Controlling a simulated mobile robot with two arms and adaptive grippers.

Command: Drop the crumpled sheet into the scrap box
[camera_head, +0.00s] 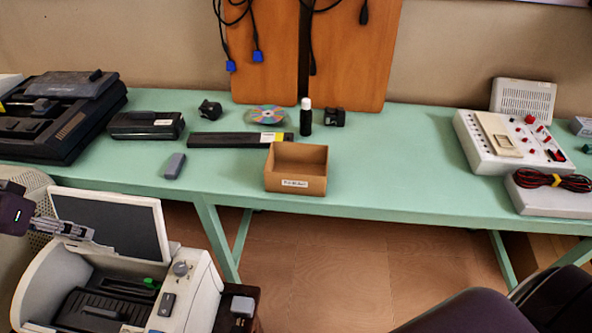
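An open-topped brown cardboard box (284,182) stands near the front edge of the green table. It has a small white label on its front that is too small to read, and it looks empty from here. I cannot make out a crumpled sheet anywhere in this view. My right gripper is out of view.
The white machine (202,270) stands before the table at lower left. A grey block (174,166), a long black bar (222,140), a disc (266,115) and a small bottle (305,118) surround the box. The green table (400,165) is clear to the right until the control panel (485,147).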

